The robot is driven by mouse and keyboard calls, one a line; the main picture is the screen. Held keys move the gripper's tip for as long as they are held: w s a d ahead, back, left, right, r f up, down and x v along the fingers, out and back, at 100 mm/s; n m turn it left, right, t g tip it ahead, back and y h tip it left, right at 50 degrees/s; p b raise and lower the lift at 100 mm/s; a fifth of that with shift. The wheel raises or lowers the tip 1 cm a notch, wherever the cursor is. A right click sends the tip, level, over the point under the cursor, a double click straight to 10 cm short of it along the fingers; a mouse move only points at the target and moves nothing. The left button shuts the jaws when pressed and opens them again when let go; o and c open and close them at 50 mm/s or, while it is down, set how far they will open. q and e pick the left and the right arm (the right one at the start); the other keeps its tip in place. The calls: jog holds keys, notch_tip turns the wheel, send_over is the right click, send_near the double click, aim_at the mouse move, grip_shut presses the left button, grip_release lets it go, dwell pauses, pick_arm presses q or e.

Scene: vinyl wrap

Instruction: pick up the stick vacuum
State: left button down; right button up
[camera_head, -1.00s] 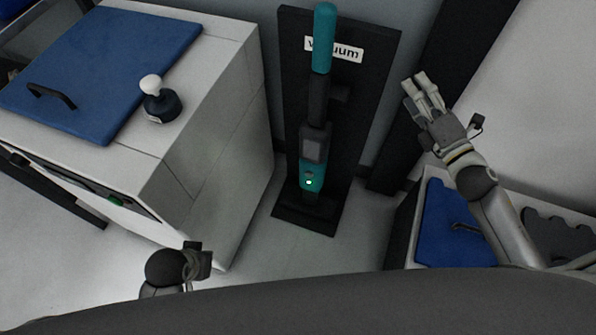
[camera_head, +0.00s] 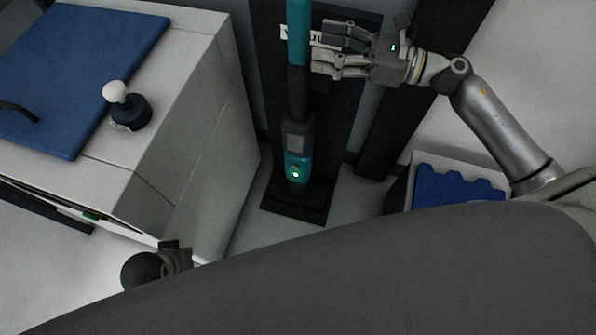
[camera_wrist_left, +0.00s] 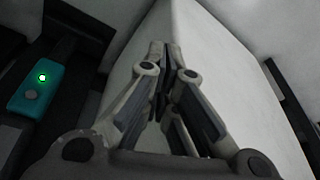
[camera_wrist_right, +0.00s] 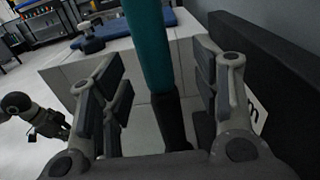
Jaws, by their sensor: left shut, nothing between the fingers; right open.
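The stick vacuum (camera_head: 297,135) stands upright on its black dock (camera_head: 296,204), with a teal handle at the top and a green light low on its body. My right gripper (camera_head: 318,48) is open beside the teal handle, coming from the right. In the right wrist view the teal handle (camera_wrist_right: 149,45) rises between the open fingers (camera_wrist_right: 160,90), which are not closed on it. The left wrist view shows the vacuum's teal lower part (camera_wrist_left: 35,90) at the left. My left gripper (camera_wrist_left: 163,60) is shut and empty beside the white cabinet.
A white cabinet (camera_head: 190,110) with a blue top panel (camera_head: 90,70) and a white-knobbed dark object (camera_head: 127,108) stands left of the vacuum. A bin with a blue insert (camera_head: 455,188) is at the lower right. Clear floor lies in front of the dock.

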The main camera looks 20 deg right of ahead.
aim_at(310, 45)
jog(key=shift+s+f+p+x, duration=0.1)
jog(key=shift+f+p+x, duration=0.1)
jog(key=shift+x, duration=1.25)
jog(key=shift+s+f+p+x, duration=0.1)
jog(key=shift+s+p+x, duration=0.1)
jog(key=shift+x, duration=1.2)
pick_arm(q)
jog(key=x, duration=0.3)
jog(key=shift+s+d, duration=0.1)
jog(key=shift+s, duration=0.15)
pick_arm(e)
jog(key=shift+a, duration=0.2)
jog(key=c, duration=1.2)
jog(key=shift+w+r, duration=0.1)
jog(key=shift+r, duration=0.15)
grip_shut()
